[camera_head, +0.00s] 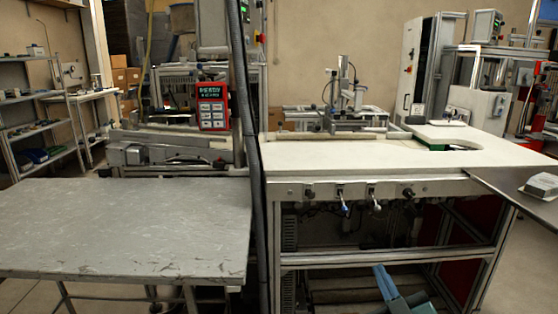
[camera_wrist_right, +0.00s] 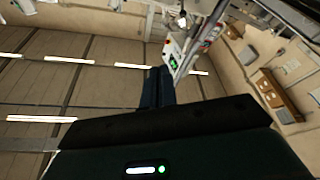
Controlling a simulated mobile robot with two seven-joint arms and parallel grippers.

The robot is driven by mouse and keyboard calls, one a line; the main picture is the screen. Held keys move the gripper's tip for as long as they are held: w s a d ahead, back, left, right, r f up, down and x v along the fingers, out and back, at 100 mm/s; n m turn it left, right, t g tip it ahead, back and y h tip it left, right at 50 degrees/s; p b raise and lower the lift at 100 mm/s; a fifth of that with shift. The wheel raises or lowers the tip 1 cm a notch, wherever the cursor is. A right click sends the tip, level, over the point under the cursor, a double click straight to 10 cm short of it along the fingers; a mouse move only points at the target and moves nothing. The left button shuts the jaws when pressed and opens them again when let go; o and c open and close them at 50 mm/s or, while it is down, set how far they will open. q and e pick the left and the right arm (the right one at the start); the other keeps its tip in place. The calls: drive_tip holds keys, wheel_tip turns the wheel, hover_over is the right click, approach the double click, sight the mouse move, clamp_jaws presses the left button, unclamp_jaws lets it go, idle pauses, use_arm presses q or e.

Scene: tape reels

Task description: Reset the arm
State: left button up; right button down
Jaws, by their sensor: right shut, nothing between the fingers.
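My right gripper (camera_head: 381,270) shows low in the head view, pointing up, in front of the dark space under the white workbench (camera_head: 340,157). Its fingers are together with nothing between them. In the right wrist view the two dark fingers (camera_wrist_right: 159,73) lie side by side, pointing away from the dark gripper body, with the ceiling behind them. My left gripper is not in view. No tape reel can be made out in either view.
A bare grey table (camera_head: 120,225) stands at the left. A dark upright post (camera_head: 253,170) splits the head view. A red-framed panel (camera_head: 212,106) and a small bench fixture (camera_head: 345,100) stand behind. A dark tray surface (camera_head: 515,185) juts in at the right. The white benchtop is mostly clear.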

use_arm(q)
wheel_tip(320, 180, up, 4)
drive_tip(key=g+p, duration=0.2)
drive_tip(key=p, duration=1)
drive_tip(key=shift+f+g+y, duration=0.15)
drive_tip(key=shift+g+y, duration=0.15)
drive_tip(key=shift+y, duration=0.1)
use_arm(e)
drive_tip(key=s+a+f+m+g, duration=0.2)
drive_tip(key=s+a+f+g, duration=0.1)
drive_tip(key=s, duration=0.8)
drive_tip(key=s+a+f+m+g, duration=0.2)
drive_tip(key=s+f+g, duration=0.4)
drive_tip(key=s, duration=0.5)
drive_tip(key=shift+s+a+m+g+h, duration=0.3)
drive_tip(key=shift+a+g, duration=0.25)
drive_tip(key=shift+g, duration=0.15)
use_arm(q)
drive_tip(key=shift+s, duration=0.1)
